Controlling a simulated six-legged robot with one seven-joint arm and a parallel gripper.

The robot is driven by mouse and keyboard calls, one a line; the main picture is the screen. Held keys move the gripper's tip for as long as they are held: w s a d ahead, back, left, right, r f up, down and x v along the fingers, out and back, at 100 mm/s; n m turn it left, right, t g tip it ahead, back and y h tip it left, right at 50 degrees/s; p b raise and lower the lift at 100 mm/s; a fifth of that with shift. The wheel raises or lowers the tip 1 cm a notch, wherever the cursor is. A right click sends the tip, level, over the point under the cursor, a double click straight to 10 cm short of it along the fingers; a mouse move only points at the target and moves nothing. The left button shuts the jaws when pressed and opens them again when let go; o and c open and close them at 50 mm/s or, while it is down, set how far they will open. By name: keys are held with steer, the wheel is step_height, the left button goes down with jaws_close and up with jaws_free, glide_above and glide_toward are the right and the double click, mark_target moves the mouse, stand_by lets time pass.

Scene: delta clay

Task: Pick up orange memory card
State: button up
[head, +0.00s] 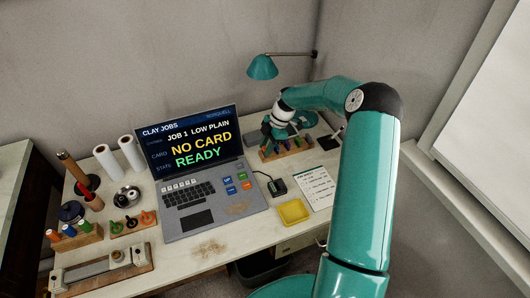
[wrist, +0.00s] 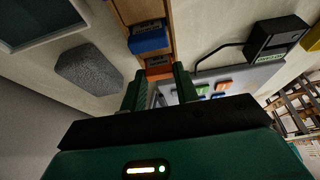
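An orange memory card (wrist: 158,70) sits at the end of a wooden rack in the wrist view, its sides partly hidden by my fingers. My gripper (wrist: 161,72) points down at it. Its two green fingers are apart, one on each side of the card in the picture. I cannot tell whether they touch it. A blue card (wrist: 149,40) stands beside it in the same rack. In the head view, my gripper (head: 278,134) is over the wooden rack (head: 288,152), and the orange card cannot be made out clearly.
A laptop (head: 196,190) reading "NO CARD" stands left of the rack. A black card reader (head: 277,187), a yellow tray (head: 293,211) and a paper sheet (head: 316,187) lie in front. A teal lamp (head: 263,68) is behind. A grey block (wrist: 90,70) lies near the rack.

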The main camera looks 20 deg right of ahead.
steer(key=shift+c, duration=0.6)
steer(key=shift+r, duration=0.1)
steer(key=shift+r, duration=0.45)
step_height(320, 180, up, 2)
steer(key=shift+r, duration=0.1)
steer(key=s+a+r, duration=0.2)
steer(key=s+r, duration=0.7)
steer(key=s, duration=0.4)
steer(key=shift+s+a+r, duration=0.3)
steer(key=shift+s+a, duration=0.05)
steer(key=shift+s, duration=0.05)
